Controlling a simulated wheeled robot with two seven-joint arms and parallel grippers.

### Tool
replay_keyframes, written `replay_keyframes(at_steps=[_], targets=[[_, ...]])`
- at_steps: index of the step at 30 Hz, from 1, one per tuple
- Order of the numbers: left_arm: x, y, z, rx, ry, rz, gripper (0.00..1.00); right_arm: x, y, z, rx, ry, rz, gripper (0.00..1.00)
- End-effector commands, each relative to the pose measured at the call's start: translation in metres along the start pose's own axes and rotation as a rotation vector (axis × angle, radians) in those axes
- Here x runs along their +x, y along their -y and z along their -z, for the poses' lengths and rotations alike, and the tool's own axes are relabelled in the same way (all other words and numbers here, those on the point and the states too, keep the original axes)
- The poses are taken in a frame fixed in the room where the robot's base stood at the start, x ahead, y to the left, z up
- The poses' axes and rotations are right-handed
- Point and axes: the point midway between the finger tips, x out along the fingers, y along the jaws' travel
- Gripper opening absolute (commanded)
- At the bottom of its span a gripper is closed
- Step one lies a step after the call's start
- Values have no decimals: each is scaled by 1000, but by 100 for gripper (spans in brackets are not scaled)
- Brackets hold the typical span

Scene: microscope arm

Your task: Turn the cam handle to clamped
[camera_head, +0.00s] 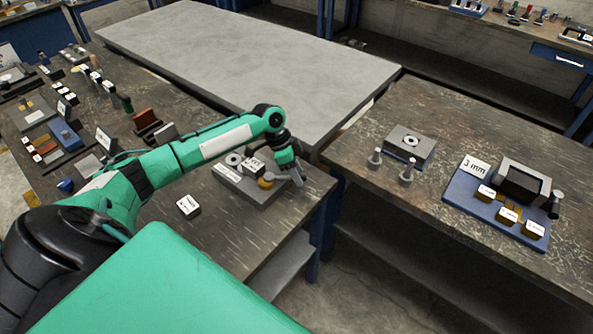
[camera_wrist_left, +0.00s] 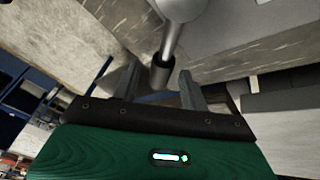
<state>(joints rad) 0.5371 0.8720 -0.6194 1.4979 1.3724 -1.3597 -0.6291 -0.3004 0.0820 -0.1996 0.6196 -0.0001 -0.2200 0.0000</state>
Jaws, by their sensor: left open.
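The grey clamp fixture (camera_head: 232,183) sits near the corner of the left bench, with a pale ring, a white label and a brass-coloured round part (camera_head: 266,182) on it. In the left wrist view a metal cam handle (camera_wrist_left: 174,38) extends from a round hub and ends in a dark grip (camera_wrist_left: 160,74). My left gripper (camera_head: 297,174) is at the fixture's right end. It is open, and in the left wrist view its fingers (camera_wrist_left: 160,84) stand either side of the handle's end; contact cannot be told. In the head view my gripper largely hides the handle. My right gripper is not in view.
A white label block (camera_head: 188,206) lies on the left bench beneath my arm. The right bench holds a grey block (camera_head: 410,144), two pegs and a blue tray (camera_head: 459,196) with a 3 mm sign. A gap separates the benches. A bare grey slab (camera_head: 250,60) lies behind.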

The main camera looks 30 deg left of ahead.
Motion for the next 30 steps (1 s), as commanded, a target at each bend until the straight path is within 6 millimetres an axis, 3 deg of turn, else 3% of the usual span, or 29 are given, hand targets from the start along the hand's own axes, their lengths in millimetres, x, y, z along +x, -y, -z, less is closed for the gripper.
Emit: replay_keyframes(at_steps=[4,11,22,30], targets=[[0,0,0,0,0,0,45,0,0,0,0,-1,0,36],[0,0,0,0,0,0,1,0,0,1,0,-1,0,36],[0,-2,0,26,6,-10,0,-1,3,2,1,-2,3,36],[0,-14,-1,159,35,-65,0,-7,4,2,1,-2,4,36]])
